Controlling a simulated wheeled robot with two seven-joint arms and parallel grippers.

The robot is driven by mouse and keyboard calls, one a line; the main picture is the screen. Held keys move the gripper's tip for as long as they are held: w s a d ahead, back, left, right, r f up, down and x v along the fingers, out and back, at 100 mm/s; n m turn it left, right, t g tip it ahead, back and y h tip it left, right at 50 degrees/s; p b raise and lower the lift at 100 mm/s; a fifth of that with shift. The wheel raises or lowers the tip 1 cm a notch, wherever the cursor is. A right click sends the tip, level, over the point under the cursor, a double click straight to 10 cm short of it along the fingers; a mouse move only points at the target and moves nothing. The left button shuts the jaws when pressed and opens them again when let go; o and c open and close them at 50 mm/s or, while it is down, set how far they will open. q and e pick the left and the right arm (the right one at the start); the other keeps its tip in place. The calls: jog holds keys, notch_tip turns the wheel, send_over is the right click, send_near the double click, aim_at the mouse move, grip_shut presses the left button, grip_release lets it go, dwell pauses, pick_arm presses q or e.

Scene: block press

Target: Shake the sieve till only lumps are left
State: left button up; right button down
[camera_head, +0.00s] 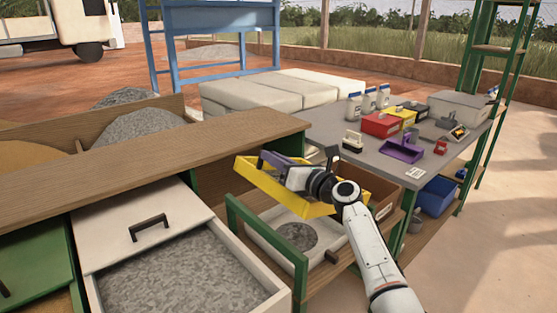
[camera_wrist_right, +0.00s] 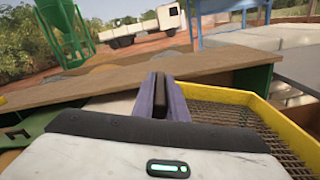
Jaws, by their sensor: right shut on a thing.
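The yellow-framed sieve (camera_head: 256,180) is tilted and held above a white tray (camera_head: 269,227) in the head view. Grey material lies in a round patch (camera_head: 297,236) in the tray. My right gripper (camera_head: 274,162) is shut on the sieve's frame. In the right wrist view, its purple fingers (camera_wrist_right: 160,97) stand beside the sieve's yellow rim (camera_wrist_right: 228,94). The mesh (camera_wrist_right: 232,115) shows there, and no lumps can be made out on the visible part. Most of the mesh is hidden in the head view. My left gripper is not in view.
A wooden counter (camera_head: 150,146) runs along the left, close behind the sieve. An open drawer (camera_head: 283,304) of grey material stands front left. A green frame (camera_head: 299,264) borders the tray. A grey table (camera_head: 350,170) with bottles, boxes and tools is at the right.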

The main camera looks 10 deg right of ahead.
jog(key=c, duration=1.8)
grip_release()
jog(key=shift+d, duration=0.1)
jog(key=shift+o, duration=0.2)
jog(key=shift+s+d, duration=0.1)
jog(key=shift+s, duration=0.15)
jog(key=p+v, duration=0.2)
jog(key=v, duration=0.7)
jog(key=shift+w+r, duration=0.1)
jog(key=shift+s+d, duration=0.2)
jog(key=shift+s, duration=0.2)
